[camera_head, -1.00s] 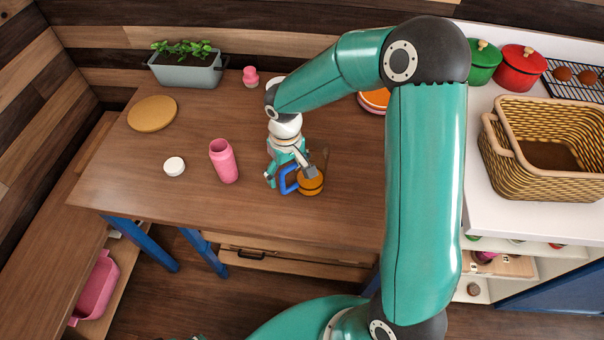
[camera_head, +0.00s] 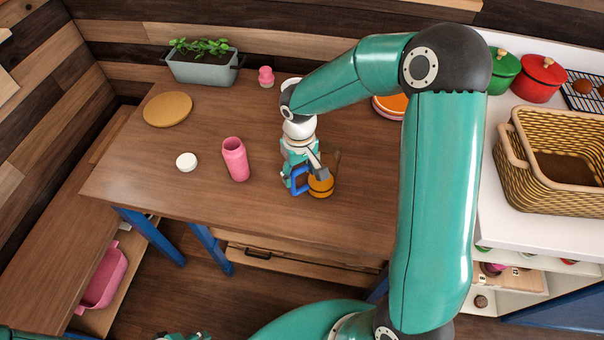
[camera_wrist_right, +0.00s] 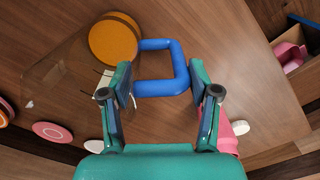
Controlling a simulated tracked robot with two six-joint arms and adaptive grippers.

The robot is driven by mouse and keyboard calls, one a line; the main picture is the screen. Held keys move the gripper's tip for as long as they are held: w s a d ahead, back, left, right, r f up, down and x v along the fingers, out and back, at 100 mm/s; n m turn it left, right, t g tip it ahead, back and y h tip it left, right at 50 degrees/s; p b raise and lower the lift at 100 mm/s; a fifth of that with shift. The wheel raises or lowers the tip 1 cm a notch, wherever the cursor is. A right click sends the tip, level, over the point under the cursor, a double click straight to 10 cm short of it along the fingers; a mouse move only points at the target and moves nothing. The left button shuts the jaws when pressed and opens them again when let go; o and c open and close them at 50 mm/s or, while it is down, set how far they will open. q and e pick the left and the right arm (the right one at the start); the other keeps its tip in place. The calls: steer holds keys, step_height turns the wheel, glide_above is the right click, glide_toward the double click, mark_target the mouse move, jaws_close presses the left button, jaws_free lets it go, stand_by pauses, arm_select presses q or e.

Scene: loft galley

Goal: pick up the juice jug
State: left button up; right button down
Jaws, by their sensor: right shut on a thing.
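The juice jug is a see-through jug with a round orange lid (camera_head: 320,186) and a blue handle. It is at the front middle of the wooden table (camera_head: 215,210); whether its base touches the table I cannot tell. My right gripper (camera_head: 299,175) is shut on the jug's handle. In the right wrist view the blue handle (camera_wrist_right: 184,72) lies between the fingertips (camera_wrist_right: 163,88), with the orange lid (camera_wrist_right: 113,40) beyond. The jug's clear body is faint. A small teal and dark part at the bottom edge looks like my left gripper (camera_head: 183,336); its jaws cannot be made out.
Left of the jug stand an open pink bottle (camera_head: 235,160) and a white lid (camera_head: 187,162). Behind are a round board (camera_head: 167,109), a planter (camera_head: 202,72), a pink small bottle (camera_head: 266,77) and stacked plates (camera_head: 391,106). A wicker basket (camera_head: 507,160) is on the right counter.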

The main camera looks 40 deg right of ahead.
steer(key=shift+r, duration=0.2)
step_height(320, 180, up, 20)
steer(key=shift+f, duration=0.2)
stand_by(1.1)
stand_by(0.6)
